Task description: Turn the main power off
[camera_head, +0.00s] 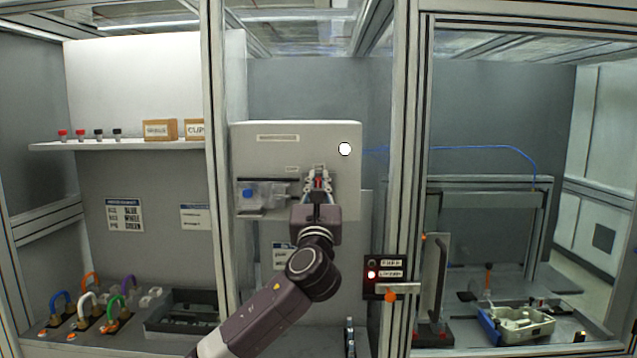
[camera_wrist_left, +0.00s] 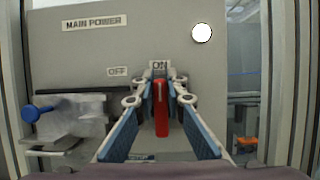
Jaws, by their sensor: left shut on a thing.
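The main power box (camera_head: 255,155) is a light grey panel in the middle of the head view. Its MAIN POWER label (camera_wrist_left: 94,23) shows in the left wrist view. A red switch handle (camera_wrist_left: 161,108) stands upright, directly below the ON label (camera_wrist_left: 159,66). The OFF label (camera_wrist_left: 118,71) is to the left of ON. A round white lamp (camera_head: 344,149) is lit at the box's upper right. My left gripper (camera_head: 318,180) is at the box front, with its fingers on both sides of the red handle and shut on it. The fingers partly hide the handle in the head view.
A blue knob (camera_wrist_left: 30,114) with a clear cover sits left of the handle. A frame post (camera_head: 217,170) stands left of the box. At right are a small control box (camera_head: 371,291) with a red light and a tray (camera_head: 493,329). Colored padlocks (camera_head: 61,300) stand lower left.

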